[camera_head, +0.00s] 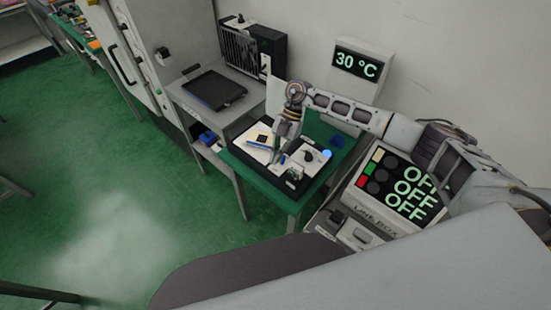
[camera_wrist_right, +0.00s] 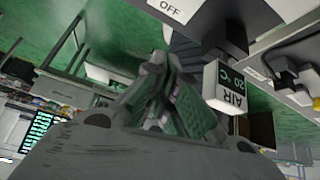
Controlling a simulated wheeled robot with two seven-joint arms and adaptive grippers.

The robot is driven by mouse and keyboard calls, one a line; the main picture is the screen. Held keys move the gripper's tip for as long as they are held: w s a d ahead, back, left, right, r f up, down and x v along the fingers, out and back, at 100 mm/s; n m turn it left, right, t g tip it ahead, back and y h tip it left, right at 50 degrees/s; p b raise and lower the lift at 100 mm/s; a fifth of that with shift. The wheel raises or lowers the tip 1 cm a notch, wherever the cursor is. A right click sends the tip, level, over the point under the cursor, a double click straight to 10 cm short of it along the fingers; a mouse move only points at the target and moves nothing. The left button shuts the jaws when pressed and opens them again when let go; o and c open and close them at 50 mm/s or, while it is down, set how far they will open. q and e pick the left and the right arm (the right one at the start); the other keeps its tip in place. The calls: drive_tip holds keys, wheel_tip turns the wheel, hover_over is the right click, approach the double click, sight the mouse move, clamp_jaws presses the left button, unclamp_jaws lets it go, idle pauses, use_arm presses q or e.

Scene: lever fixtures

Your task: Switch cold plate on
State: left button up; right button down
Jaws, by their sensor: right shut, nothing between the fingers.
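A dark panel unit (camera_head: 257,161) sits on a green-topped table in the head view. It carries a pale plate (camera_head: 262,140), a round knob (camera_head: 308,156) and a blue lit spot (camera_head: 326,154). I cannot tell for sure which part is the cold plate or its switch. My right gripper (camera_head: 276,158) points down over the middle of this unit, beside the pale plate and left of the knob. It is shut and empty; contact with the panel cannot be told. In the right wrist view its fingers (camera_wrist_right: 172,105) show green pads. My left gripper is out of view.
A box (camera_head: 354,74) reading 30 °C stands behind. A light box (camera_head: 395,190) with several OFF readings is at right, under my arm. A black tray (camera_head: 214,89) lies on the bench at left. The wrist view shows an AIR 20 °C display (camera_wrist_right: 228,86). Green floor (camera_head: 100,170) is open at left.

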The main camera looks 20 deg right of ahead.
drive_tip(key=w+d+f+b+v, duration=0.1)
drive_tip(key=b+v, duration=0.1)
drive_tip(key=v, duration=0.6)
drive_tip(key=shift+d+r, duration=0.3)
drive_tip(key=shift+d, duration=0.1)
drive_tip(key=shift+w, duration=0.1)
